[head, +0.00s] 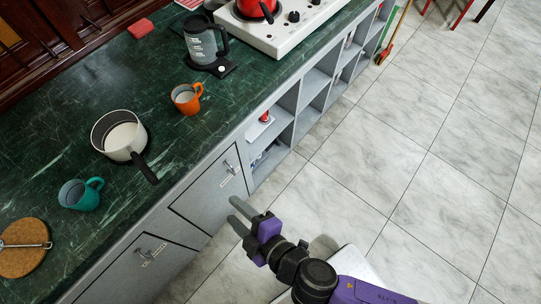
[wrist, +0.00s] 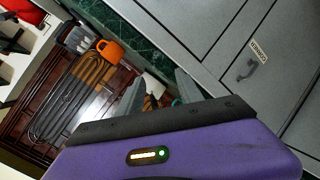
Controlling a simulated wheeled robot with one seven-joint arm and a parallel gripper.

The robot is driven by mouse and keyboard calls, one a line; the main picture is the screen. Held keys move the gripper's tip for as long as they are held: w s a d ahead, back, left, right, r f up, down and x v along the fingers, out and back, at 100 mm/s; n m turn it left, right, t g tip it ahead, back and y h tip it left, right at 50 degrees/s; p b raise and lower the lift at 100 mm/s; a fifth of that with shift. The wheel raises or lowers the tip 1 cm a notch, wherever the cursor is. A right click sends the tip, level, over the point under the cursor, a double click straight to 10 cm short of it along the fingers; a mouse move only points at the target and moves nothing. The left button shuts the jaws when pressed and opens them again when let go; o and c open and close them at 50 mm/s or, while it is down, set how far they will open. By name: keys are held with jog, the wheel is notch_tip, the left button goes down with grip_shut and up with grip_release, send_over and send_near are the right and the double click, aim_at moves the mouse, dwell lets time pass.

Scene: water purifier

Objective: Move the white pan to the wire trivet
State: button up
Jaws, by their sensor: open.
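The white pan (head: 117,150) stands upright on the green counter, its dark handle pointing toward the counter's front edge. It is cream white outside with a dark rim. I cannot clearly pick out a wire trivet in the head view. My gripper (head: 238,214) is open and empty, in front of the grey cabinet doors, to the right of the pan and apart from it. In the wrist view my gripper (wrist: 158,95) shows two grey fingers spread apart. Bent, wire-like loops (wrist: 65,95) show at left there; I cannot tell what they are.
On the green counter (head: 60,140) are a teal mug (head: 78,195), an orange mug (head: 185,100), a kettle (head: 203,45), a white stove (head: 285,25) with a red pot, and a round cork board (head: 22,262) with a metal utensil.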

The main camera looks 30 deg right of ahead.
jog(key=s+d+r+m, duration=0.3)
jog(key=s+d+m, duration=0.2)
jog(key=s+d, duration=0.35)
jog(key=s+d+r+m+t+h, duration=0.1)
jog(key=s+d+r+m, duration=0.2)
jog(key=r, duration=0.3)
jog(key=s+d+r+m+h, duration=0.1)
jog(key=s+d+r+m, duration=0.3)
jog(key=r, duration=0.3)
jog(key=shift+s+m+t+h, duration=0.4)
jog(key=shift+s+m, duration=0.3)
jog(key=shift+s, duration=0.05)
